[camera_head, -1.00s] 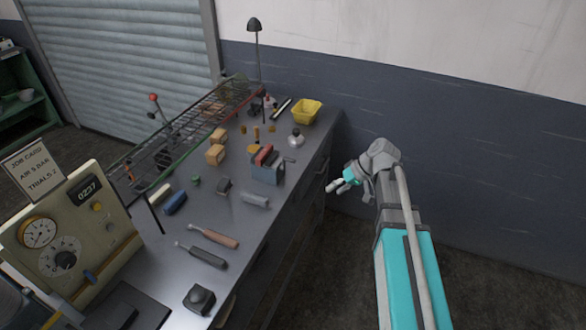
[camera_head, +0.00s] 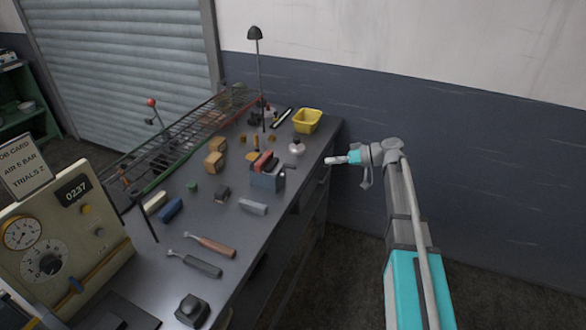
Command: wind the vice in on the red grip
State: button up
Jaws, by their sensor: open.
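My gripper (camera_head: 336,160) is open and empty, off the bench's right edge, pointing left. It is seen nearly edge-on, so its fingers look close together. A blue-grey block-like thing (camera_head: 267,182) stands on the bench to its left, apart from it. Red pieces (camera_head: 263,160) show at its top. This may be the vice with the red grip, but it is too small to tell, and I cannot make out a winding handle. A lever with a red ball knob (camera_head: 151,102) stands beyond the wire rack.
The bench (camera_head: 240,240) holds wooden blocks (camera_head: 214,162), a yellow bin (camera_head: 307,120), a small flask-like thing (camera_head: 296,147), a grey cylinder (camera_head: 253,207) and two handled tools (camera_head: 210,245). A gauge panel (camera_head: 60,235) stands at front left. A lamp (camera_head: 255,33) rises at the back.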

aim_at(292, 167)
jog(key=shift+a+f, duration=0.1)
jog(key=shift+a, duration=0.05)
jog(key=b+x, duration=0.4)
jog(key=x, duration=0.9)
jog(key=shift+w+a+f, duration=0.1)
jog(key=shift+a+f, duration=0.05)
jog(key=shift+a, duration=0.05)
grip_shut()
jog(key=shift+d, duration=0.2)
jog(key=shift+a, duration=0.15)
